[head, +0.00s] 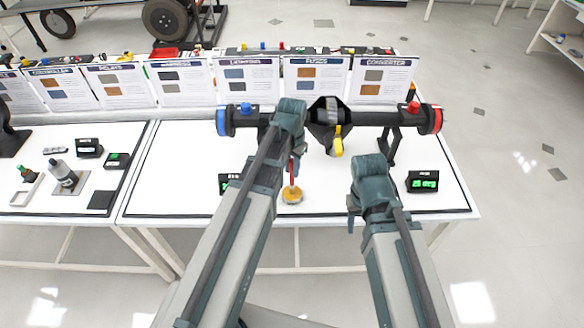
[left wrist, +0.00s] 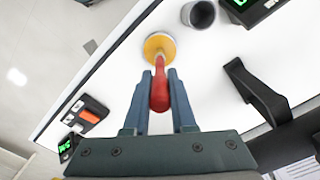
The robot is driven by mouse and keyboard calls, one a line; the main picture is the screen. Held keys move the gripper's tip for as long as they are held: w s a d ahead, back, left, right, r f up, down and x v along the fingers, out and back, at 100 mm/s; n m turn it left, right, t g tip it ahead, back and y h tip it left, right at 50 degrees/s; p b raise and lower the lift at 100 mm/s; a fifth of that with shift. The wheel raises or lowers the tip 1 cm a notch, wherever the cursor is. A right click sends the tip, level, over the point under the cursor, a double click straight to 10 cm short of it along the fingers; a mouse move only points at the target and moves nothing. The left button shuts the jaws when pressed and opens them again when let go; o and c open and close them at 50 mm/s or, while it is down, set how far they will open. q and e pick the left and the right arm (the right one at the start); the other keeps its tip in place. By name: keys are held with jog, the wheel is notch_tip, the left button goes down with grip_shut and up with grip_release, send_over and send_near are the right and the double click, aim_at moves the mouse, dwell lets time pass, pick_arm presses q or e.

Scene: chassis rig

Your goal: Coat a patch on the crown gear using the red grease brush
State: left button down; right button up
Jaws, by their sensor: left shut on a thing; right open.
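The red brush (head: 292,177) has a red handle, with an orange-yellow round disc (head: 291,196) at its lower end, at the table's front edge area. My left gripper (left wrist: 160,84) is shut on the red handle, one finger on each side; the disc (left wrist: 160,46) lies beyond the fingertips. I cannot tell whether the disc is the brush's own head or a pad under it. A dark housing (head: 324,112) sits mid-way along the axle tube behind; I cannot make out the crown gear's teeth. My right gripper (head: 353,207) is open and apparently empty, right of the brush.
The black axle tube (head: 375,119) runs across, with a blue left end and red right end, on dark stands. A yellow part (head: 337,143) hangs below the housing. A grey cup (left wrist: 199,14) stands near the disc. A green display (head: 422,181) sits at right. Bare white table (head: 330,198) lies between.

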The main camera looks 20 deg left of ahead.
pick_arm(q)
jog(key=shift+r+p, duration=3.05)
jog(key=shift+r, duration=0.25)
pick_arm(e)
notch_tip(320, 180, up, 6)
jog(key=shift+r, duration=0.25)
